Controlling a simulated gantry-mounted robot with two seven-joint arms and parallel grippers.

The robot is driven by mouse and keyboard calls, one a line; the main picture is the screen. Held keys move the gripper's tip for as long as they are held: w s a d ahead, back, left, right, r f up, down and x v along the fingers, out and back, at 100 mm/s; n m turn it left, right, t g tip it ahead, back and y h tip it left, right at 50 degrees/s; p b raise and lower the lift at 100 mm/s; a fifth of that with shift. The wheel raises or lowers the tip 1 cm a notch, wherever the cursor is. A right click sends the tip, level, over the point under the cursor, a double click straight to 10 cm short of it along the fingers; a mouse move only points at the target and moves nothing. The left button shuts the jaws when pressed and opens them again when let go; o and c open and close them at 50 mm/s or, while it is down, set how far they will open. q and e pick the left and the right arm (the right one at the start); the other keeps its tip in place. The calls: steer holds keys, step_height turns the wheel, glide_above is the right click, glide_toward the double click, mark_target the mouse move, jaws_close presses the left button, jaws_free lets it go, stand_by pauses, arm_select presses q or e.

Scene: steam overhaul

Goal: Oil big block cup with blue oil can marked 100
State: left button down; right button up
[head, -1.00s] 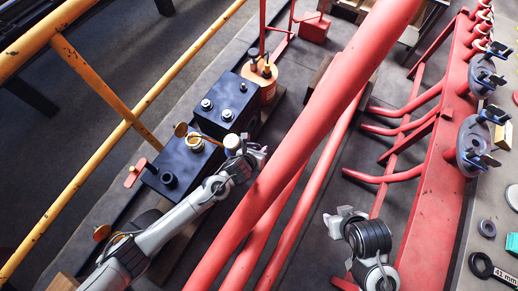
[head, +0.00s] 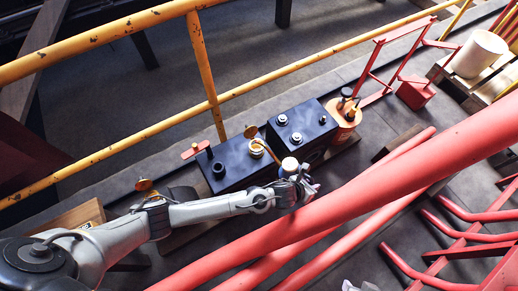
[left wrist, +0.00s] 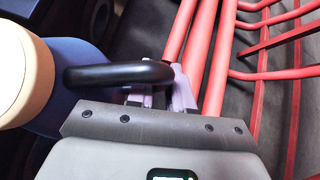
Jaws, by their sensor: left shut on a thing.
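The oil can shows its cream top (head: 290,165) in the head view, and its blue body (left wrist: 62,85) in the left wrist view. No number is legible on it. My left gripper (head: 307,188) is shut on the can's black handle (left wrist: 115,74). The can's thin spout (head: 270,153) reaches left to a pale cup (head: 256,149) with a raised brass lid (head: 250,131), on the left dark-blue block (head: 232,165). I cannot tell whether the tip is inside the cup or over it. A sliver of my right gripper (head: 362,287) shows at the bottom edge.
A second dark-blue block (head: 304,122) with pale caps stands to the right, beside an orange container (head: 344,114). A thick red pipe (head: 400,172) crosses just in front of my left gripper. A yellow railing (head: 120,129) runs behind the blocks.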

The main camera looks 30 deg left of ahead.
arm_select(q)
steer(key=shift+r+h+p, duration=0.3)
steer(key=shift+r+p, duration=0.65)
steer(key=shift+r, duration=0.05)
stand_by(0.4)
steer(key=shift+r, duration=0.25)
steer(key=shift+d+r+n+h+p, duration=0.1)
steer(key=shift+r+n+h+p, duration=0.25)
steer(key=shift+p, duration=0.2)
steer(key=shift+r, duration=0.25)
steer(key=shift+r+p, duration=0.4)
steer(key=shift+p, duration=0.1)
stand_by(0.5)
steer(key=shift+r, duration=0.1)
steer(key=shift+r+h, duration=0.2)
steer(key=shift+h, duration=0.05)
steer(key=shift+r+p, duration=0.15)
steer(key=shift+p, duration=0.25)
